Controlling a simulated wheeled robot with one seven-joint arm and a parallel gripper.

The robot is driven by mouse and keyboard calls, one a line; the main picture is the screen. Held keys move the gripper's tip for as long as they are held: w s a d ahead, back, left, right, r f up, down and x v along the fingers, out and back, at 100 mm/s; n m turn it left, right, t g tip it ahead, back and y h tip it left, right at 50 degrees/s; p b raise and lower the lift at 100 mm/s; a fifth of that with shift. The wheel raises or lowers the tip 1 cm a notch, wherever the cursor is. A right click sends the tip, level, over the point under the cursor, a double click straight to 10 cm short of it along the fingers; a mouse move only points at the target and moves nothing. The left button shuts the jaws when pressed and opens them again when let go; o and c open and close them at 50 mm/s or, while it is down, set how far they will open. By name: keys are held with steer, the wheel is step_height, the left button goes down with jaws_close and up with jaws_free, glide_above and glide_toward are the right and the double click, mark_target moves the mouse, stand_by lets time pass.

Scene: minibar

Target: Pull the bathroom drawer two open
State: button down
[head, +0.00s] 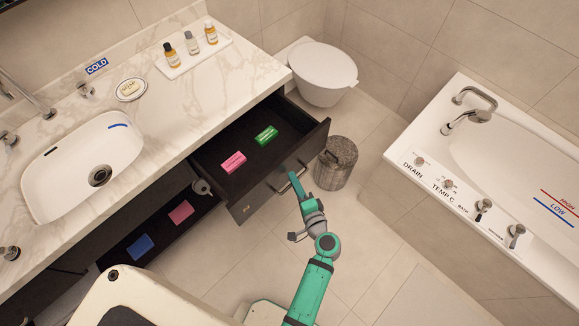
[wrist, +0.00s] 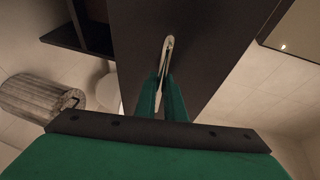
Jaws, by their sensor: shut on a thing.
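The dark drawer (head: 318,140) under the right part of the counter is pulled well out in the head view. A pink box (head: 232,162) and a green box (head: 266,135) lie inside it. My gripper (head: 298,180) is at the metal handle on the drawer's front. In the wrist view my gripper (wrist: 168,82) has its green fingers shut on the handle (wrist: 167,58), which stands out from the dark drawer front (wrist: 205,35). The fingers hide the handle's near end.
A woven bin (head: 336,163) stands close to the drawer's right end, with the toilet (head: 322,75) behind it. The bathtub (head: 480,130) is at the right. A lower open shelf (head: 160,228) holds pink and blue items.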

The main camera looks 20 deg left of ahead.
steer(key=s+d, duration=0.3)
steer(key=d, duration=0.5)
steer(key=shift+d, duration=0.25)
steer(key=c, duration=1.8)
jaws_free()
steer(key=shift+c, duration=0.2)
steer(key=v, duration=1)
steer(key=shift+s+d, duration=0.2)
steer(key=shift+d, duration=0.1)
steer(key=shift+r, duration=0.15)
steer(key=shift+s, duration=0.15)
